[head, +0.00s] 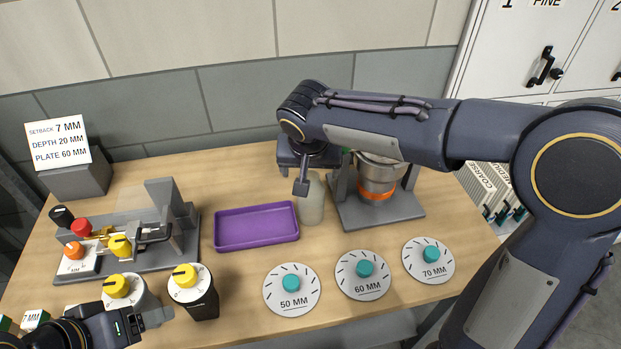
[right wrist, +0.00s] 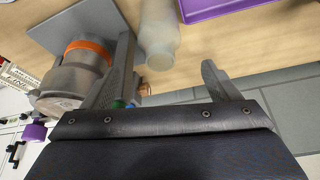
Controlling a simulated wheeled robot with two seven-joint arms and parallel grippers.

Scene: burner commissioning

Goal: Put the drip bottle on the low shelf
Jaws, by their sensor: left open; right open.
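The drip bottle, a pale translucent bottle (head: 313,203), stands on the bench between the purple tray and the grey burner stand. My right gripper (head: 302,186) is just behind and above it, hiding part of its top. In the right wrist view the bottle (right wrist: 159,32) shows between the two open fingers (right wrist: 168,66), near their tips; I cannot tell whether they touch it. My left gripper (head: 151,319) is open and empty at the front left, beside the yellow-knobbed pieces. A grey surface (head: 375,328) shows below the bench's front edge; I cannot tell whether it is the low shelf.
The purple tray (head: 256,242) is empty. The burner stand (head: 378,211) holds a metal pot with an orange band. Three round dial plates (head: 291,303) lie along the front. A grey fixture (head: 130,243) stands at left. White cabinets (head: 525,45) are at back right.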

